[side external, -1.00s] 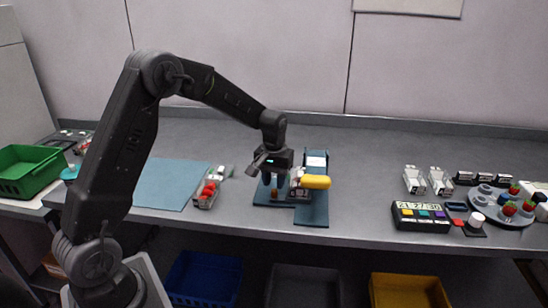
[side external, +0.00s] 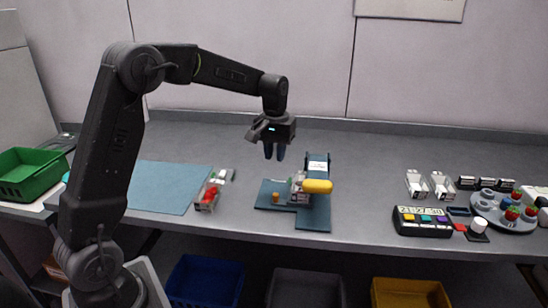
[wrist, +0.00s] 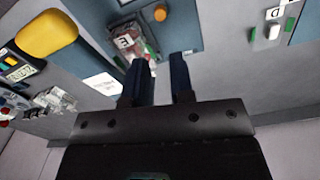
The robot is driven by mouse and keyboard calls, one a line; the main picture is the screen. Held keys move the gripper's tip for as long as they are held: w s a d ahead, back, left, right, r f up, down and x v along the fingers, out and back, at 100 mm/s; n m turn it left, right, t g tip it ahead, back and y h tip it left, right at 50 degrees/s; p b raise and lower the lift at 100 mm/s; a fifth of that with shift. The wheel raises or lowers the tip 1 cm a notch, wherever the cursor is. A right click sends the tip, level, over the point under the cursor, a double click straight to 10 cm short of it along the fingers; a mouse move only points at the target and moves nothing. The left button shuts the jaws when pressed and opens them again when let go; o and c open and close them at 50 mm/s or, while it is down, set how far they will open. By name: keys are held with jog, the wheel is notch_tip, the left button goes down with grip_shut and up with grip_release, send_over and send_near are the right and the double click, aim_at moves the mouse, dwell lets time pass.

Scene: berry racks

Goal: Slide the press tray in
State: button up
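The press (side external: 313,210) stands on the bench with a blue base and a yellow handle (side external: 317,186). The handle also shows in the wrist view (wrist: 47,36). The press tray (side external: 265,188) is a flat blue plate to the left of the press, with a small orange knob (side external: 276,197) on it. A clear box with red berries (wrist: 128,45) sits at the press end of the tray, partly hidden by the press in the side view. My gripper (side external: 274,154) hangs above the tray, clear of the knob. Its two fingers are apart with nothing between them.
A button panel (side external: 422,222) and a round plate of berries (side external: 503,224) lie to the right. The bench behind the press is clear.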

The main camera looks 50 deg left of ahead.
aim_at(291, 199)
jog(key=s+a+f+n+h, duration=0.1)
jog(key=a+n, duration=0.1)
jog(key=s+a+f+n+h, duration=0.1)
jog(key=a+n+h, duration=0.1)
jog(key=n, duration=0.1)
jog(key=s+a+f+n+h, duration=0.1)
jog(key=s+f+n, duration=0.1)
jog(key=n, duration=0.1)
jog(key=shift+a+t+h, duration=0.3)
jog(key=shift+a, duration=0.1)
grip_shut()
jog(key=s+a+f+n+t+h, duration=0.2)
jog(key=s+a+n+t+h, duration=0.15)
jog(key=a+n, duration=0.5)
jog(key=shift+n+t, duration=0.45)
jog(key=shift+n, duration=0.1)
jog(key=x, duration=0.6)
jog(key=d+x, duration=0.1)
jog(key=x, duration=0.3)
jog(key=shift+s+r, duration=0.2)
jog(key=w+d, duration=0.2)
jog(key=d, duration=0.1)
jog(key=shift+f, duration=0.25)
jog(key=shift+w+d, duration=0.25)
jog(key=shift+d, duration=0.25)
jog(key=shift+w+d, duration=1.8)
jog(key=shift+d, duration=0.05)
